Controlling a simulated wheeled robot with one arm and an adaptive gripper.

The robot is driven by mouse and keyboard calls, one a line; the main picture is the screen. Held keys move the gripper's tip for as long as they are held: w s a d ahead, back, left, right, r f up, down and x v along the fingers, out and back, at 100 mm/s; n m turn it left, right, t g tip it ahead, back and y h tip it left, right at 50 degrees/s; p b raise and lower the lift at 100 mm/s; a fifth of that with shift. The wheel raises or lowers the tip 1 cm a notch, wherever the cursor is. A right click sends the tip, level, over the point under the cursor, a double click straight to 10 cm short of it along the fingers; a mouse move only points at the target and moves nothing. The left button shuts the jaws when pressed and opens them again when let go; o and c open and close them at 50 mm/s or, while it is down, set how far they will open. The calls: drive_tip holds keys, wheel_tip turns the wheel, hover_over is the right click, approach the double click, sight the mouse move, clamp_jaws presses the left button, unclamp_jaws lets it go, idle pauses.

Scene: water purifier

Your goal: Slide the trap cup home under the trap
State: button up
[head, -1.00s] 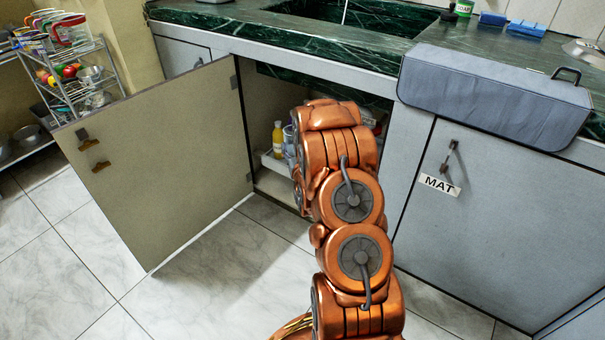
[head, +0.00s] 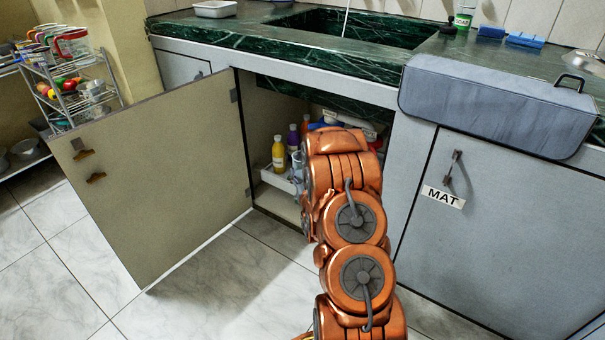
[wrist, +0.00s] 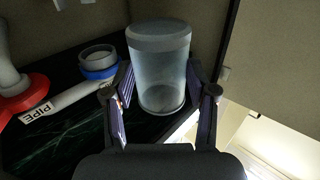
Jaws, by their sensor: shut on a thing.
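The trap cup (wrist: 162,75) is a clear, frosted cylinder with a grey band at its far end in the wrist view. My gripper (wrist: 160,84) is shut on it, one finger on each side. A blue ring with a pale grey collar (wrist: 98,62) shows to the left of the cup, apart from it. A white pipe labelled PIPE (wrist: 72,97) and a red part (wrist: 25,97) are further left. I cannot tell which of these belongs to the trap. In the head view my arm hides the gripper and most of the cabinet inside.
The cabinet door (head: 160,180) stands wide open at the left. A yellow bottle (head: 279,152) and a purple bottle (head: 293,138) stand inside the cabinet, left of my arm. A closed door labelled MAT (head: 500,240) is at the right. The tiled floor in front is clear.

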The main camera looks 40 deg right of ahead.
drive_tip(key=shift+w+d+f+p, duration=0.3)
drive_tip(key=shift+w+d, duration=0.65)
drive_tip(key=shift+d, duration=2.2)
drive_tip(key=shift+w+d+f+p, duration=0.35)
drive_tip(key=shift+w+d, duration=0.65)
drive_tip(key=shift+d, duration=2.2)
drive_tip(key=shift+w+d+f+p, duration=0.15)
drive_tip(key=shift+w+d+p, duration=0.55)
drive_tip(key=shift+d, duration=2.45)
drive_tip(key=shift+w, duration=0.25)
drive_tip(key=shift+f, duration=0.1)
drive_tip(key=o, duration=1.4)
drive_tip(key=shift+s, duration=0.1)
